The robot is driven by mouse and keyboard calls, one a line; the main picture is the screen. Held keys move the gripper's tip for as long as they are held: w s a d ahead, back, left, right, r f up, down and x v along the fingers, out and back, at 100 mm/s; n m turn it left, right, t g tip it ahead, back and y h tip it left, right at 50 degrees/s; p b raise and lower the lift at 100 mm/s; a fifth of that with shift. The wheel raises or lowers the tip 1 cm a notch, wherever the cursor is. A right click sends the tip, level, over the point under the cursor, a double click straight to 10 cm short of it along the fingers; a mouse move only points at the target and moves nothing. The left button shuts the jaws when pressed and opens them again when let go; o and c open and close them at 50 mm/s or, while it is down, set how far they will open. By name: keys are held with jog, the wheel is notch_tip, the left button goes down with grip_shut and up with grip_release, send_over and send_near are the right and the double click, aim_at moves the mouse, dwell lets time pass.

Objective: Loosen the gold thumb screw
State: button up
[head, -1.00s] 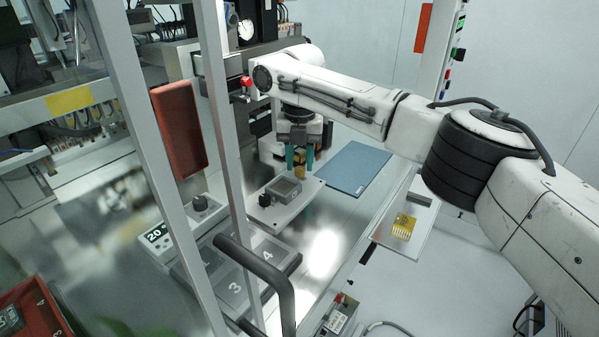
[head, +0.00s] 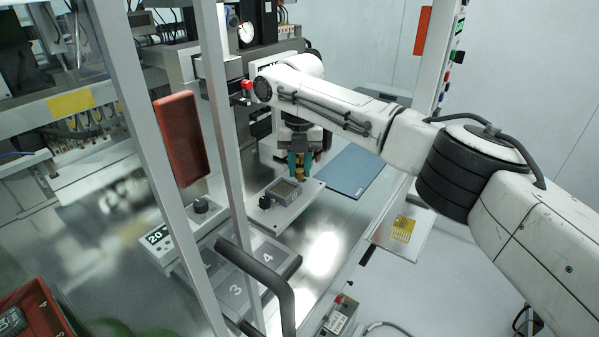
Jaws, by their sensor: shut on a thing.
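Most of the screw is hidden by the fingers. The fingertips are close to the plate (head: 292,214). Whether the screw has turned or risen cannot be told from this view.
A blue mat (head: 352,172) lies to the right. A pale upright post (head: 230,150) and a black handle (head: 270,275) stand in front, at left.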

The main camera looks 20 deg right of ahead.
jog(key=shift+n, duration=0.3)
jog(key=o, duration=0.6)
jog(key=shift+r, duration=0.1)
jog(key=shift+r, duration=2.45)
